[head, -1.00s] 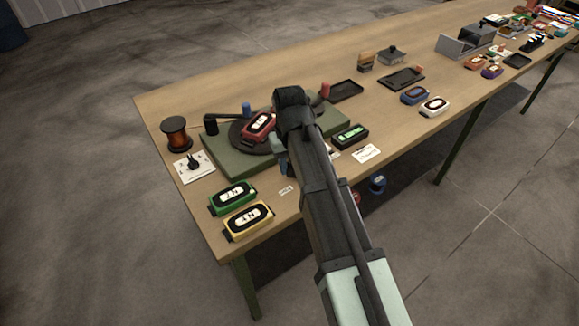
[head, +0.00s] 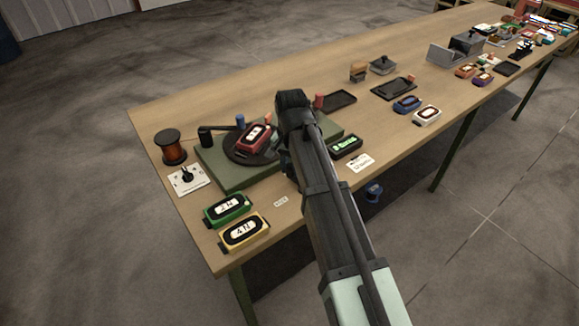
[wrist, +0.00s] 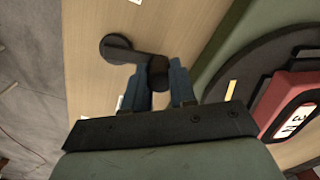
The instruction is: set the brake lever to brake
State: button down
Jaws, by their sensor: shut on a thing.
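In the wrist view a dark lever (wrist: 140,60) has a round disc at its left end, and a bar runs from it to a dark knob between my fingers. I take it to be the brake lever. My gripper (wrist: 167,75) is shut on this knob, with one blue-grey finger on each side. The lever lies over bare wood beside the green base (wrist: 212,55). In the head view my arm hides the lever and the fingertips. Any brake marking is too small or hidden to read.
The green base (head: 225,178) carries a dark turntable with a red detector (head: 255,136). Blue (head: 240,121) and red (head: 319,101) knobs stand behind. A copper spool (head: 172,147), green (head: 228,209) and yellow (head: 243,232) detectors, and a green-lit display (head: 346,145) are nearby.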

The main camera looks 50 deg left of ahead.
jog(key=shift+w+a, duration=0.2)
dwell(0.3)
jog(key=c, duration=1.2)
grip_release()
jog(key=shift+o, duration=1.4)
jog(key=shift+d, duration=0.1)
notch_tip(320, 180, up, 14)
jog(key=shift+f, duration=0.1)
